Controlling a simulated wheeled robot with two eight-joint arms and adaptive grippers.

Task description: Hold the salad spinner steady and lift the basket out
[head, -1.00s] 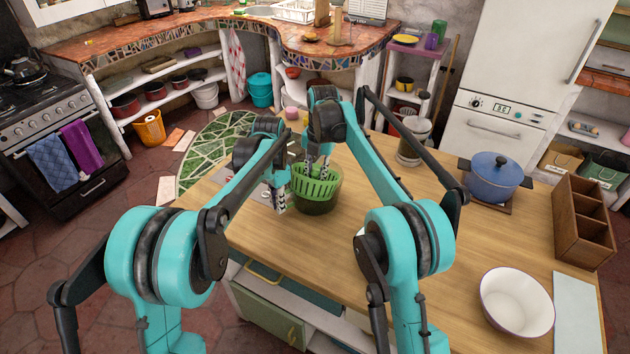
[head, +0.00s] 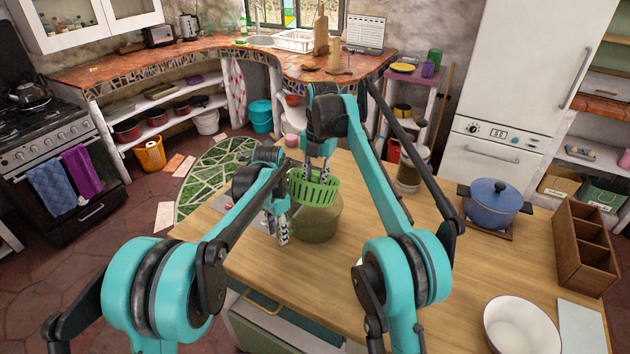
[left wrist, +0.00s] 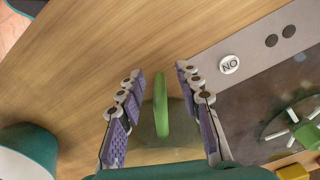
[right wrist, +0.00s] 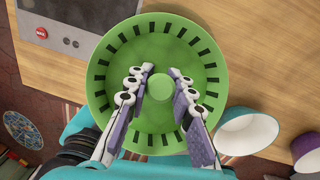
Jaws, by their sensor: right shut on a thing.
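The green slotted basket (head: 314,190) hangs above the translucent olive spinner bowl (head: 318,226), which stands on the wooden counter. In the right wrist view the basket (right wrist: 118,62) shows from above, with a round knob at its centre. My right gripper (head: 319,165) is shut on that knob; its fingers (right wrist: 160,88) sit on either side of it. My left gripper (head: 283,238) is low at the bowl's left side. In the left wrist view its fingers (left wrist: 160,80) are open, with a green strip (left wrist: 161,105), seemingly the bowl's handle, between them and apart from both.
A blue lidded pot (head: 492,205), a wooden divided box (head: 584,245) and a white bowl (head: 520,328) stand on the counter's right. A glass jar (head: 409,172) stands behind. A grey panel (left wrist: 205,72) lies near my left gripper. The counter's middle is bare.

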